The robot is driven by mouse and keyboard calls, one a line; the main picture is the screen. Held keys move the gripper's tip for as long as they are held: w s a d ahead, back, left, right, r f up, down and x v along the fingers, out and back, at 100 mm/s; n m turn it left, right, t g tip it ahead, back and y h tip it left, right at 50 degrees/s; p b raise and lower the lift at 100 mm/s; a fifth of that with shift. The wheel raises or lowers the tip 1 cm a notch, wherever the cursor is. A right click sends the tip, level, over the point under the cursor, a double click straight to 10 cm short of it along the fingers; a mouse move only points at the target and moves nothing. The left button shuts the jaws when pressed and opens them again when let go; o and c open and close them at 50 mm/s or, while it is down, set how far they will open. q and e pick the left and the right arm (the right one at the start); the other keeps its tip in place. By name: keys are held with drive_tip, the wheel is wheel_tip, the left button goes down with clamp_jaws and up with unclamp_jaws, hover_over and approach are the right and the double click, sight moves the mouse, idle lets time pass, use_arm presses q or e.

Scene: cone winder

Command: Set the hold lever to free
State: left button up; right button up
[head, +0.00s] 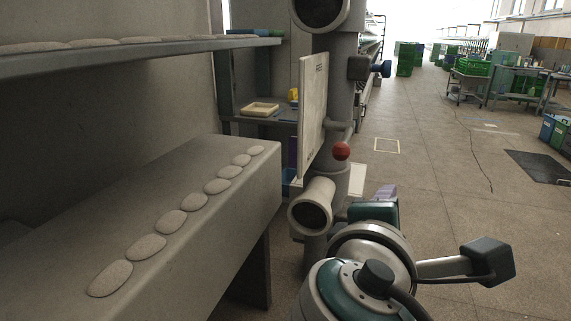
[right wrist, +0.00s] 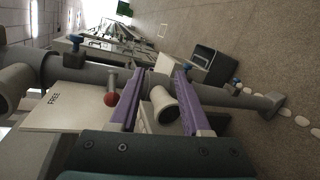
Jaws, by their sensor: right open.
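The hold lever has a red ball knob (head: 341,151) on a short grey stem at the column, beside the pale plate (head: 312,105). In the right wrist view the red knob (right wrist: 111,99) lies just outside the left purple finger, and the plate (right wrist: 55,112) reads FREE. My right gripper (head: 384,193) is low and to the right of the knob, apart from it in the head view. In the right wrist view its two purple fingers (right wrist: 165,73) are spread, with no object held. My left gripper is not in view.
A pale round tube end (head: 312,205) sticks out below the knob; it shows between my fingers in the wrist view (right wrist: 163,104). A blue knob (head: 386,69) is higher on the column. A grey ledge (head: 235,190) with several flat stones is at left.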

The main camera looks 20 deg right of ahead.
sight(345, 139)
drive_tip(key=w+a+r+n+t, duration=0.2)
drive_tip(key=w+a+n, duration=0.1)
drive_tip(key=w+a+r+n+t+b, duration=0.1)
drive_tip(key=w+a+n+t, duration=0.1)
drive_tip(key=shift+w+r, duration=0.2)
drive_tip(key=shift+r, duration=0.2)
drive_tip(key=shift+w+r+n, duration=0.15)
drive_tip(key=shift+w+n, duration=0.15)
drive_tip(key=shift+w, duration=0.05)
use_arm(q)
drive_tip(key=x, duration=0.2)
drive_tip(key=shift+s+f+b, duration=0.15)
drive_tip(key=shift+f+b, duration=0.2)
use_arm(e)
drive_tip(key=x, duration=0.9)
drive_tip(key=shift+s+d, duration=0.1)
drive_tip(key=shift+c, duration=0.3)
use_arm(q)
drive_tip(key=shift+d, duration=0.1)
use_arm(e)
clamp_jaws()
